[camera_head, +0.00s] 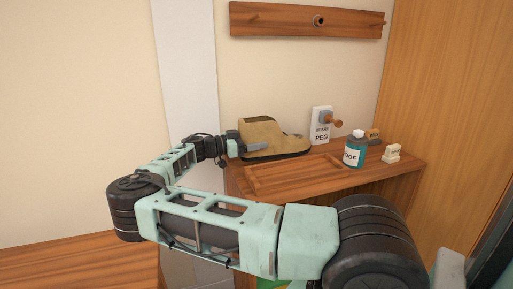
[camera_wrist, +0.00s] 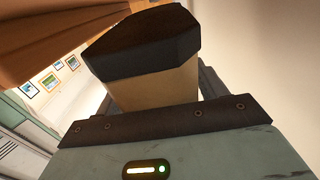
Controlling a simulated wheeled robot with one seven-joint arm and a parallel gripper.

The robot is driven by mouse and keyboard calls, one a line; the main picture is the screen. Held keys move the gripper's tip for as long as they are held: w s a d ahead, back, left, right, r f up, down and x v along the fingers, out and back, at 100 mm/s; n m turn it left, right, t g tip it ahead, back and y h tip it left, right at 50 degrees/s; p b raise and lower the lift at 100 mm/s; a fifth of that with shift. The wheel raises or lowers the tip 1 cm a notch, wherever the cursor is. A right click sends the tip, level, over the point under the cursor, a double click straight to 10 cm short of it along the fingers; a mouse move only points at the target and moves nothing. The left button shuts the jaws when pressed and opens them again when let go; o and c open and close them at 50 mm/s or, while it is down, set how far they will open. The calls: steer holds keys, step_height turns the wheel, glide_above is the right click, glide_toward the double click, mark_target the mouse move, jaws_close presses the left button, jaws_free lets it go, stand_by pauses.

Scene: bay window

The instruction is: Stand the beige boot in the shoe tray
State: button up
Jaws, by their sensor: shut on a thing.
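The beige boot (camera_head: 272,136) has a dark sole and is at the back left of the wooden cabinet top, its toe to the right. It looks roughly upright in the head view; I cannot tell whether its sole touches the wood. My gripper (camera_head: 254,147) is shut on the boot from the left, one finger showing across its side. In the wrist view the boot's beige body (camera_wrist: 158,88) and dark end (camera_wrist: 145,38) rise beyond my gripper (camera_wrist: 165,112). The shoe tray (camera_head: 298,176), a shallow wooden frame, lies empty in front of the boot.
A teal bottle (camera_head: 354,153) with a white cap stands right of the tray. Small blocks (camera_head: 391,153) lie beyond it. A white peg sign (camera_head: 320,126) is at the wall behind. A wooden peg rail (camera_head: 300,20) hangs above. A wood panel (camera_head: 450,90) bounds the right.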

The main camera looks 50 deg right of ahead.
steer(key=shift+f, duration=1.2)
steer(key=o, duration=1.3)
